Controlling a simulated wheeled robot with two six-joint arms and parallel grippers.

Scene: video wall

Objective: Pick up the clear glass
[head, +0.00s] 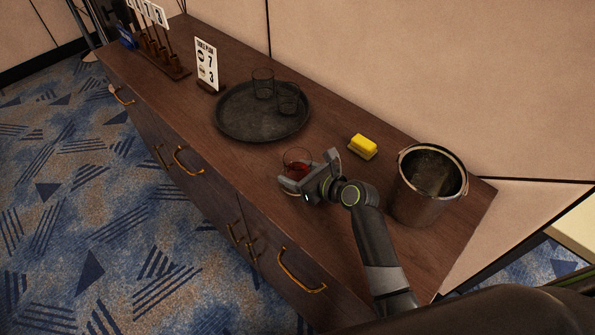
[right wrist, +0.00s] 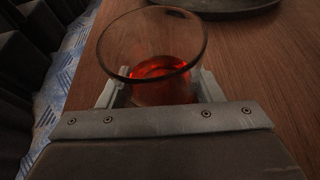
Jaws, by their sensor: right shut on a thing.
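A clear glass (head: 297,160) with red liquid in it stands near the front edge of the wooden sideboard. My right gripper (head: 307,173) is shut around this glass. In the right wrist view the glass (right wrist: 152,45) is upright between the two fingers (right wrist: 158,90), with the red liquid in its lower part. I cannot tell whether its base touches the wood. Two more clear glasses, one at the back (head: 263,83) and one in front (head: 288,99), stand on a round dark tray (head: 240,130) and look empty. My left gripper is not in view.
A yellow sponge (head: 363,147) lies right of the held glass. A metal bucket (head: 418,203) stands at the sideboard's right end. A number sign (head: 207,66) and a rack of number cards (head: 165,65) stand at the far left. The wood (head: 325,130) between tray and sponge is clear.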

